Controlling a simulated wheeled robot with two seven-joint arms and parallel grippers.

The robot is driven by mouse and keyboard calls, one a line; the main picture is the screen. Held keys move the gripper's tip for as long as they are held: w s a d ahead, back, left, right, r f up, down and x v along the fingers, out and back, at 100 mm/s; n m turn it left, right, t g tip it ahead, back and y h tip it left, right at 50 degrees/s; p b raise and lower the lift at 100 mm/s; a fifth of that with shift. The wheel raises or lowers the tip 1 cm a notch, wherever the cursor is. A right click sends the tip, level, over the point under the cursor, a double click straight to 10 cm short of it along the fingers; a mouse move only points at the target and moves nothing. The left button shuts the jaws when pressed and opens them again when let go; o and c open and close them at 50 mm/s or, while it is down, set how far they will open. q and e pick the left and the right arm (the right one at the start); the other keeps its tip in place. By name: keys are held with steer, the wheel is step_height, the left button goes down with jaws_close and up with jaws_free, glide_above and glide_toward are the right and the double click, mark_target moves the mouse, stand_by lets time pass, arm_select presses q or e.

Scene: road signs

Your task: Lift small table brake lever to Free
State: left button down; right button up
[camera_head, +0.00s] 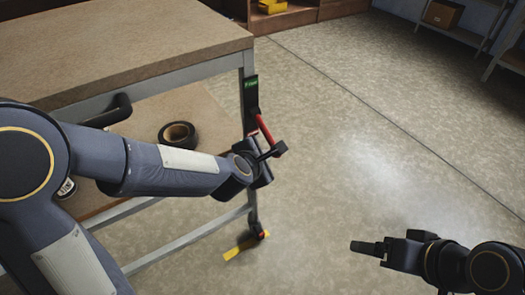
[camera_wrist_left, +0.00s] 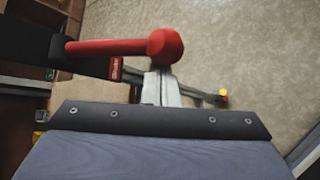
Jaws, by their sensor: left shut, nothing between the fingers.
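The small table (camera_head: 150,42) has a dark brake plate on its right front leg, with a green label (camera_head: 251,84) at the top. The red brake lever (camera_head: 266,130) slants down and outward from this plate. In the left wrist view the lever (camera_wrist_left: 105,47) ends in a round red knob, and a red label (camera_wrist_left: 116,68) shows beside it. My left gripper (camera_head: 272,154) is shut and empty at the lever's lower end. Its fingers (camera_wrist_left: 160,87) lie close to the knob; contact cannot be told. My right gripper (camera_head: 368,247) is away over the floor.
A black tape roll (camera_head: 178,134) lies on the table's lower shelf. A yellow piece (camera_head: 246,245) is on the floor by the leg's foot. Shelving with a box (camera_head: 443,13) stands far off at the back right. The floor right of the table is clear.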

mark_target(268, 140)
arm_select(q)
step_height(268, 140, up, 12)
steer(key=n+g+h+p, duration=0.4)
steer(key=g+p, duration=0.3)
steer(key=p, duration=1.7)
steer(key=shift+w+h, duration=0.2)
steer(key=shift+h, duration=0.1)
steer(key=shift+a, duration=0.1)
